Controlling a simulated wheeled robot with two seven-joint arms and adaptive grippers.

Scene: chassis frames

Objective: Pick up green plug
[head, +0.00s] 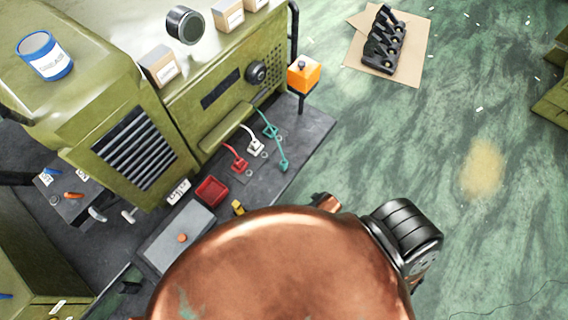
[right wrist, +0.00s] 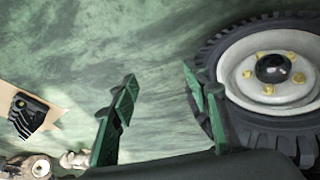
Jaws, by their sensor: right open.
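In the head view, a green plug (head: 283,165) on a teal cable lies on the dark ledge at the foot of the olive machine. Another teal piece (head: 269,130) sits just above it, where the cable begins. A white plug (head: 254,147) and a red plug (head: 238,165) are to its left. My right gripper (right wrist: 158,74) shows in the right wrist view with its two green fingers spread apart and nothing between them. The green plug is not visible in that view. My left gripper is not in view.
The olive machine (head: 212,129) carries a blue tin (head: 46,57) and boxes. An orange box (head: 303,73) stands at its corner. A red tray (head: 211,191) is on the ledge. A black rack (head: 381,47) lies on cardboard. A wheel (right wrist: 230,65) is beside my right gripper. The green floor is mostly clear.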

